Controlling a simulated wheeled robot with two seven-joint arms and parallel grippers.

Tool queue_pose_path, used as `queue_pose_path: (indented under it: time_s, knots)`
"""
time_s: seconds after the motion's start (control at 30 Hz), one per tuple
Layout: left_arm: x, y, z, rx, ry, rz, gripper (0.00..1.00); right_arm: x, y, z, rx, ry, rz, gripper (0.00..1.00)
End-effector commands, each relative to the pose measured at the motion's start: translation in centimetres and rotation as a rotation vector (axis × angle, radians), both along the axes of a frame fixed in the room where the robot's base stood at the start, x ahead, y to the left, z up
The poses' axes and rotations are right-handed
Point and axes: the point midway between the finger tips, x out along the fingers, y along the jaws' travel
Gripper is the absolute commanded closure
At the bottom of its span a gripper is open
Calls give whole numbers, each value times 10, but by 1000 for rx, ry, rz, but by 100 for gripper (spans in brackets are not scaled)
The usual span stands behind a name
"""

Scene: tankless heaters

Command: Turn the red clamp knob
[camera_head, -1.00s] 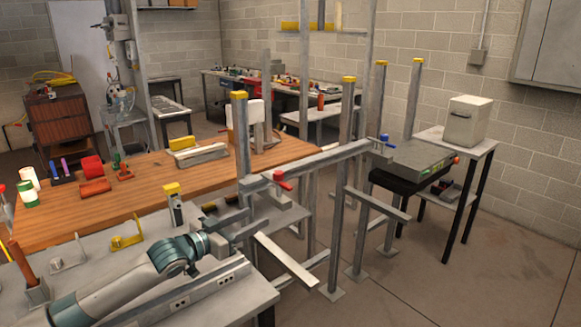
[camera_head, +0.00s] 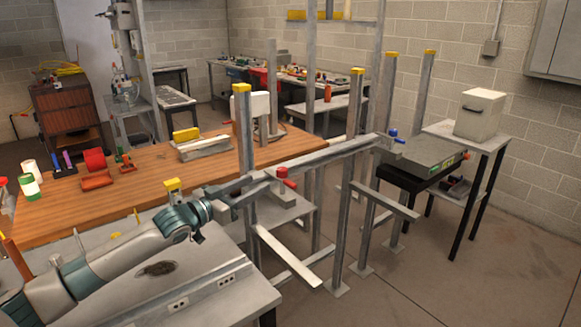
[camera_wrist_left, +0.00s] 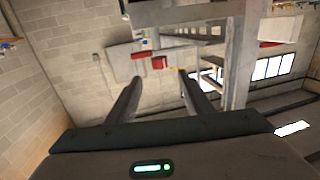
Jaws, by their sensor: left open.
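The red clamp knob (camera_head: 283,173) sits on the grey horizontal bar of the metal frame, near the yellow-capped post at the left. A short red handle sticks out from it toward the lower right. My left gripper (camera_head: 263,182) is open and empty, just left of the knob and pointing at it. In the left wrist view, the red knob (camera_wrist_left: 159,63) shows ahead of the two spread fingers (camera_wrist_left: 160,79), roughly between their tips and apart from them. My right gripper is not in view.
The yellow-capped post (camera_head: 243,130) stands close behind my left gripper. A blue knob (camera_head: 393,133) is at the bar's far right end. A wooden bench (camera_head: 140,195) with several tools lies to the left. The concrete floor at the right is mostly open.

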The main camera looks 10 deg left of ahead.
Motion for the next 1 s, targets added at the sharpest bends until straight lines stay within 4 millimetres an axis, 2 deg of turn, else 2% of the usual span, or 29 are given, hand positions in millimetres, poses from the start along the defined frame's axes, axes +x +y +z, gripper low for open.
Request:
queue_pose_path:
  time_s: [0.2, 0.3, 0.7, 1.0]
  knots:
    - [28, -15, 4, -2, -1, -1, 54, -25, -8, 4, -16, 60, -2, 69]
    - [42, -23, 4, 0, 0, 0, 54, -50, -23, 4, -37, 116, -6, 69]
    - [98, -53, 3, 0, 0, 0, 54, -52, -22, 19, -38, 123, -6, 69]
    - [128, -69, 1, 0, 1, -1, 54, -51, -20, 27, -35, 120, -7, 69]
